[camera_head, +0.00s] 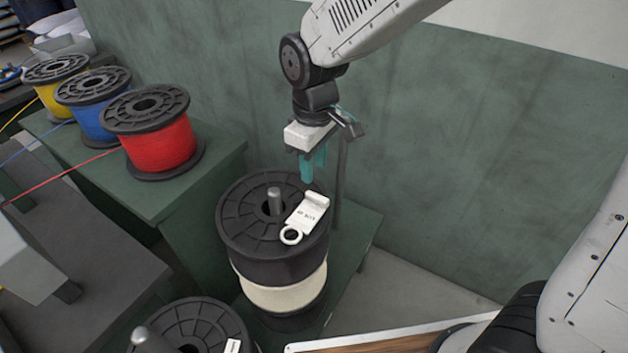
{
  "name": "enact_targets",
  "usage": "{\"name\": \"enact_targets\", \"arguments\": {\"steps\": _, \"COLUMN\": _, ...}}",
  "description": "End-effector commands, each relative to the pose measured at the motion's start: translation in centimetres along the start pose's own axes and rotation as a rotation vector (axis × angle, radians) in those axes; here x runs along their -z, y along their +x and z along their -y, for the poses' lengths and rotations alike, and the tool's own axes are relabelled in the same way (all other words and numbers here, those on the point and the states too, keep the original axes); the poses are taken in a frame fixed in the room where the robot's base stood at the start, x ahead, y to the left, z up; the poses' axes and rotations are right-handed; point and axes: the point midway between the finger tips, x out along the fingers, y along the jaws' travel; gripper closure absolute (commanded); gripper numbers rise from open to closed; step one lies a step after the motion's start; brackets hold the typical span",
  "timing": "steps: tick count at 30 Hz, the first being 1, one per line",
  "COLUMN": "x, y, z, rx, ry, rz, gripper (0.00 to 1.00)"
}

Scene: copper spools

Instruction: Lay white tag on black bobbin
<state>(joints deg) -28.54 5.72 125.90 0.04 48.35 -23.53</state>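The white tag (307,215) lies on the top flange of the black bobbin (245,225), on its right side. Its ring end points to the lower left, and its thicker, raised end is at the upper right near the rim. The bobbin stands upright around a grey post, with a cream band below its black upper part. My gripper (313,166), with teal fingers, hangs pointing down just above the tag's raised end. The fingers look apart from the tag and hold nothing I can see. The gap between them is unclear from this angle.
A second black bobbin (190,322) is cut off at the bottom, with a white piece (232,346) at its right edge. Red (160,145), blue (92,122) and yellow (48,95) spools stand on a green bench at left. A green wall rises close behind my arm.

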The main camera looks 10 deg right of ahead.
Motion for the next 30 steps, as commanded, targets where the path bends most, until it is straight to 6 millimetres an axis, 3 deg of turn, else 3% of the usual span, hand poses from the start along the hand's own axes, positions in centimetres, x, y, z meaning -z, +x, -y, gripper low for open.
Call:
{"name": "enact_targets", "arguments": {"steps": 6, "x": 0.0, "y": -3.6, "z": 0.0, "rx": 0.0, "ry": 0.0, "rz": -0.001, "gripper": 0.65}}
{"name": "enact_targets", "arguments": {"steps": 16, "x": -0.1, "y": -4.7, "z": 0.0, "rx": 0.0, "ry": 0.002, "rz": 0.001, "gripper": 0.65}}
{"name": "enact_targets", "arguments": {"steps": 19, "x": -1.2, "y": -5.4, "z": -0.4, "rx": -0.003, "ry": 0.034, "rz": -0.006, "gripper": 0.65}}
{"name": "enact_targets", "arguments": {"steps": 23, "x": -5.5, "y": -7.8, "z": -1.5, "rx": -0.012, "ry": 0.158, "rz": -0.025, "gripper": 0.65}}
{"name": "enact_targets", "arguments": {"steps": 30, "x": -17.7, "y": -11.7, "z": -1.4, "rx": -0.034, "ry": 0.518, "rz": -0.067, "gripper": 0.65}}
